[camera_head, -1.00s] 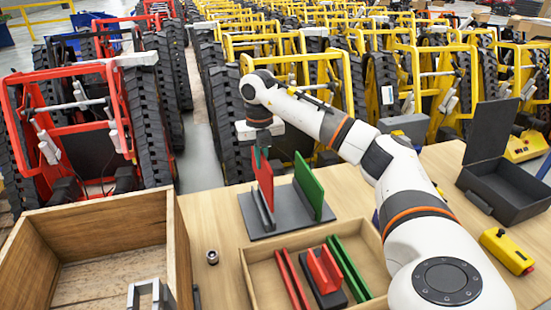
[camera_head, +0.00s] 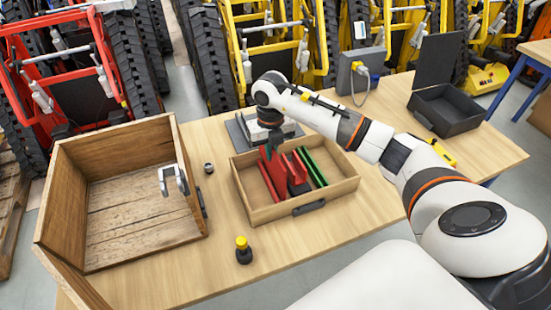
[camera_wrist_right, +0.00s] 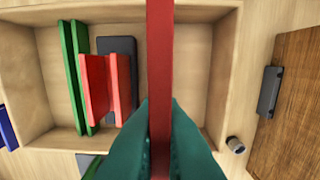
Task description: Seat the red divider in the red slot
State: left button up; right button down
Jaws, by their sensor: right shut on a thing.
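My right gripper (camera_head: 276,142) is shut on the red divider (camera_head: 271,160) and holds it upright over the left part of the wooden tray. In the right wrist view the green fingertips (camera_wrist_right: 160,130) pinch the divider (camera_wrist_right: 160,60), seen edge-on. My left gripper is not in view.
The tray (camera_head: 270,213) also holds a red holder on a dark base (camera_wrist_right: 119,85) and green rails (camera_wrist_right: 72,75). The grey rack (camera_head: 237,131) stands behind. A large wooden crate (camera_head: 190,215), a yellow-topped knob (camera_head: 243,252) and a small cylinder (camera_head: 209,168) are left of or before the tray.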

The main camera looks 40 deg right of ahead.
aim_at(271, 165)
jog(key=shift+f, duration=0.85)
notch_tip(271, 165, down, 3)
jog(key=shift+r+p, duration=0.1)
jog(key=shift+p, duration=0.25)
jog(key=shift+f, duration=0.35)
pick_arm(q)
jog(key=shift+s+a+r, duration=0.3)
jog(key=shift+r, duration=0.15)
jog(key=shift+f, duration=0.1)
pick_arm(e)
jog(key=shift+f, duration=0.1)
jog(key=shift+f, duration=0.15)
jog(key=c, duration=1.6)
grip_release()
jog(key=shift+o, duration=0.2)
